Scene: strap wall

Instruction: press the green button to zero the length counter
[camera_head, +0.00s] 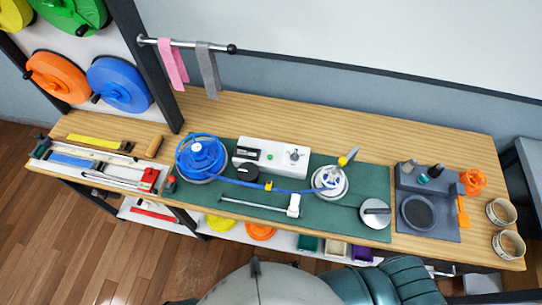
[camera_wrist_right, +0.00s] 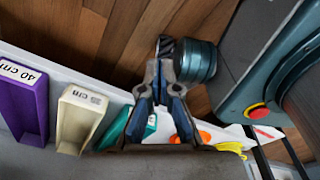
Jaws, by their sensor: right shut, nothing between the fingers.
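A white counter box (camera_head: 265,168) sits on the green mat in the head view. It has a dark display (camera_head: 247,153) at its left, a small green button (camera_head: 270,156) near the middle and a knob (camera_head: 294,154) at its right. A blue strap spool (camera_head: 203,150) stands left of the box, and its strap runs along the front to a white reel (camera_head: 330,180). My right gripper (camera_wrist_right: 163,72) is shut and empty in the right wrist view, low by the shelf bins and away from the box. My left gripper is not in view.
A strap bar (camera_head: 190,43) with pink and grey straps hangs behind the bench (camera_head: 440,130). A grey station (camera_head: 430,180) and two rolls stand at the right. Purple (camera_wrist_right: 28,105) and cream bins (camera_wrist_right: 78,115) are near my right gripper. Bare wood lies behind the mat.

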